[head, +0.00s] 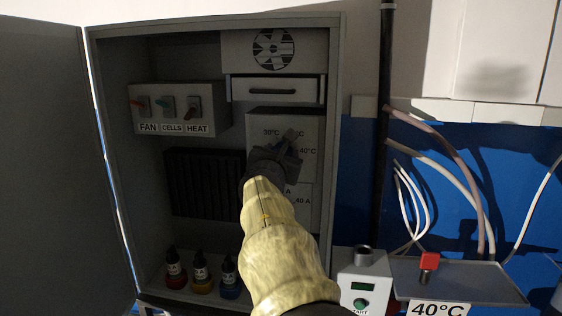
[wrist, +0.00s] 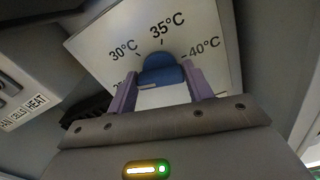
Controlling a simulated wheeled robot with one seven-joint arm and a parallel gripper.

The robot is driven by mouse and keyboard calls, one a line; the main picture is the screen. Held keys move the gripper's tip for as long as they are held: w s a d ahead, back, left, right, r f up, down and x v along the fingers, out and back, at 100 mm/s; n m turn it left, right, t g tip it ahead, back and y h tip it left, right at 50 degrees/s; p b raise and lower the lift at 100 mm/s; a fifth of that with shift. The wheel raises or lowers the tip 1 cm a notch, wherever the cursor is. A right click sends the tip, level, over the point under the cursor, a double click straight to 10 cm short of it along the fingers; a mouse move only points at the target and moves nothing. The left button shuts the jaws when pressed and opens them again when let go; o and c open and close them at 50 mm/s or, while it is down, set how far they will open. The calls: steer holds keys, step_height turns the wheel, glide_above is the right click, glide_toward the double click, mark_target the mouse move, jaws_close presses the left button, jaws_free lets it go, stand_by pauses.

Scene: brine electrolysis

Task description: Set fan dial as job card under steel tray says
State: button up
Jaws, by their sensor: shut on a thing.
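My gripper (head: 284,152) reaches into the open cabinet at the dial panel (head: 255,123). In the wrist view, the two purple fingers of my gripper (wrist: 162,86) close around a blue fan dial (wrist: 161,68). The scale around the dial reads 30°C, 35°C and 40°C, with 35°C above the dial. I cannot tell exactly where the dial points. In the head view my gripper hides the dial. The steel tray (head: 480,282) is at the lower right. A white job card (head: 438,308) reading 40°C shows below its front edge.
A switch box (head: 180,110) marked FAN, CELLS and HEAT is left of my gripper. Three dropper bottles (head: 201,275) stand on the cabinet floor. A red-topped item (head: 429,262) is on the tray. A box with a green button (head: 362,285) stands beside the tray. The cabinet door (head: 50,150) is open.

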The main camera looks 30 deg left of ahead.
steer(key=shift+a+f+m+b, duration=0.15)
steer(key=shift+m+b, duration=2.3)
steer(key=shift+m, duration=3.05)
steer(key=shift+d+f+m+b, duration=0.15)
steer(key=shift+m+b, duration=2.3)
steer(key=shift+m, duration=3.05)
steer(key=shift+a+f+m+b, duration=0.1)
steer(key=shift+f+m+b, duration=0.15)
steer(key=shift+m+b, duration=3.75)
steer(key=m+p, duration=0.3)
steer(key=o, duration=0.9)
steer(key=shift+o, duration=0.4)
steer(key=shift+r, duration=0.1)
